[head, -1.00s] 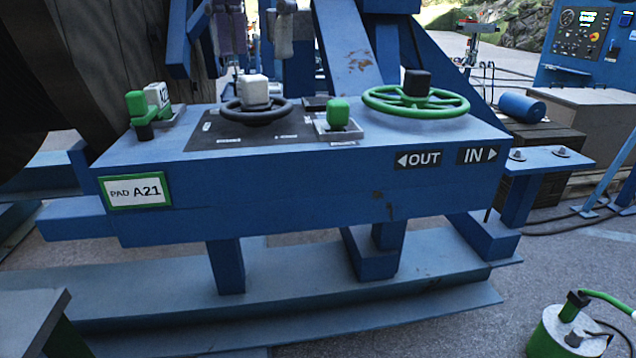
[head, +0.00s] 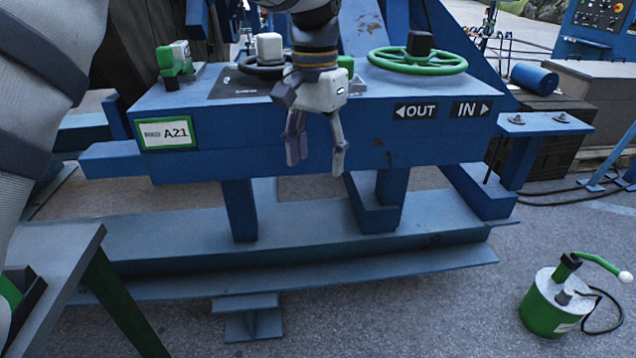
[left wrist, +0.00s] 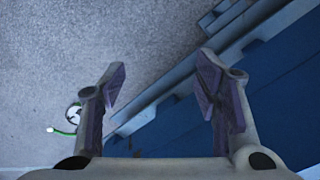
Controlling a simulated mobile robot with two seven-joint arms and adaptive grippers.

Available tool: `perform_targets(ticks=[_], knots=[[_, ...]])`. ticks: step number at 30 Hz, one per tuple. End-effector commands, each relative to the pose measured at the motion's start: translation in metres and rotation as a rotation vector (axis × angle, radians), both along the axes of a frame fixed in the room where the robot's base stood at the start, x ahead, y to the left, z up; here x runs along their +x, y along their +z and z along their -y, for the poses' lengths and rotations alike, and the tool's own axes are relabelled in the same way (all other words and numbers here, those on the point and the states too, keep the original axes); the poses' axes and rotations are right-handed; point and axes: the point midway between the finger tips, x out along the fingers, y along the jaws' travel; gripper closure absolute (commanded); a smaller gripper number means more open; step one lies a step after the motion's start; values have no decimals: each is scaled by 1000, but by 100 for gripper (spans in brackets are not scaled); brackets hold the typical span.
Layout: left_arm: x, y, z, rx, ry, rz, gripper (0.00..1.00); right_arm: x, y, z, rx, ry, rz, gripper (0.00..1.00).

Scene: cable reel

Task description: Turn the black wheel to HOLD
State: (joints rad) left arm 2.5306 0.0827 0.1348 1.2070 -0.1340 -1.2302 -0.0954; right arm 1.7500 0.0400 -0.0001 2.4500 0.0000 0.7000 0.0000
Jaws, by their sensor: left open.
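The black wheel (head: 262,66) lies flat on top of the blue console (head: 350,130), with a pale block (head: 269,46) at its hub. My left arm hides its right part and the labels beside it. My left gripper (head: 315,160) is open and empty. It points down in front of the console's front face, below and to the right of the wheel. In the left wrist view its two fingers (left wrist: 160,90) are spread, with the blue console edge and the ground beyond them. My right gripper is not in view.
A green wheel (head: 418,61) with a dark hub stands right of the black wheel. A green handle (head: 174,60) is at the console's left. A green-and-white canister (head: 560,300) stands on the ground at right. A grey-topped stand (head: 50,255) is at lower left.

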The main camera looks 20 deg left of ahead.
Motion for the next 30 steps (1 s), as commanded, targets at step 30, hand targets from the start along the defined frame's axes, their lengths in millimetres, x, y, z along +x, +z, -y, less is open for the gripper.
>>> perform_targets(ticks=[30], knots=[[-44, -163, 10, -28, 34, -49, 43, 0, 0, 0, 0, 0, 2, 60]])
